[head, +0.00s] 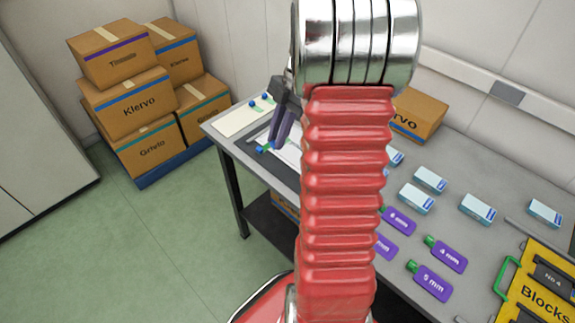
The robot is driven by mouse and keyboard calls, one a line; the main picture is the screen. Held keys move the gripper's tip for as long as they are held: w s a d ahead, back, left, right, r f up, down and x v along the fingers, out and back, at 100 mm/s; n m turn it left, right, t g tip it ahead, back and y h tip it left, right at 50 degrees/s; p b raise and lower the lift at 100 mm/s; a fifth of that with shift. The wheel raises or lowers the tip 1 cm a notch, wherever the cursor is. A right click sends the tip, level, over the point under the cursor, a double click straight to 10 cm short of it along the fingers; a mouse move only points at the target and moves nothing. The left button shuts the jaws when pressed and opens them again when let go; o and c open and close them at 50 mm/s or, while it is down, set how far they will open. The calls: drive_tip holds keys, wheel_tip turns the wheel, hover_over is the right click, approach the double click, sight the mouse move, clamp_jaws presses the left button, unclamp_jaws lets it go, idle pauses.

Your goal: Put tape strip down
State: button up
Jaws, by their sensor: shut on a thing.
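My gripper (276,146) points down over the far left part of the table, with its dark fingers partly seen from behind my arm. It is shut on a small blue and green piece (264,149), which looks like the tape strip and shows at the left of the fingertips. A pale sheet (232,122) lies at the table's left corner, with small blue and green pieces (254,104) near its right edge. Whether the held piece touches the surface below cannot be told.
The grey table (459,180) holds several light blue boxes (430,180), purple labelled tags (433,283) and a yellow "Blocks" case (540,290). A cardboard box (418,113) stands at the back. Stacked cartons (130,105) stand left of the table. My red arm hides the table's middle.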

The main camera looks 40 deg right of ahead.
drive_tip(key=shift+s+d+r+n+g, duration=0.3)
drive_tip(key=shift+s+d+r+n, duration=0.15)
drive_tip(key=shift+s+d+n, duration=0.25)
drive_tip(key=shift+a, duration=0.15)
drive_tip(key=shift+f, duration=3.15)
drive_tip(key=shift+f, duration=1.9)
drive_tip(key=o, duration=0.7)
